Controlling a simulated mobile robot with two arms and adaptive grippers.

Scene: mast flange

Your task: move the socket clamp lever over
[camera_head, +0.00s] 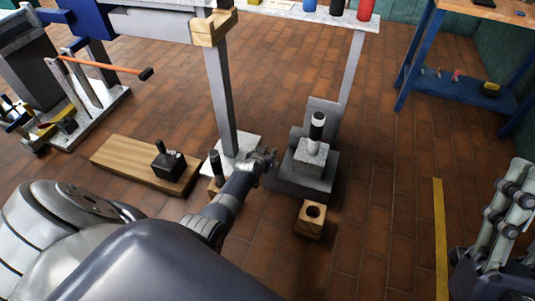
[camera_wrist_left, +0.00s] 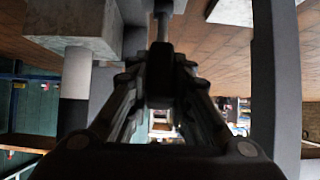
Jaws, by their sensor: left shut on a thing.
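The grey stepped socket block (camera_head: 300,184) stands on the floor in the middle of the head view. A lighter block (camera_head: 311,154) sits on it, with a black and pale upright cylinder (camera_head: 317,126) on top. My left gripper (camera_head: 264,158) is at the left side of the socket, shut on a part I take to be the clamp lever. The lever is mostly hidden by the fingers. In the left wrist view a slim grey bar (camera_wrist_left: 162,24) runs up from between the fingers. My right gripper (camera_head: 500,220) hangs at the right edge, away from the socket; its opening is unclear.
A wooden block with a hole (camera_head: 311,218) lies in front of the socket. A wooden board (camera_head: 135,163) with a dark fixture (camera_head: 169,161) lies left. A grey post (camera_head: 221,95) rises behind my left gripper. Brick floor right of the socket is clear.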

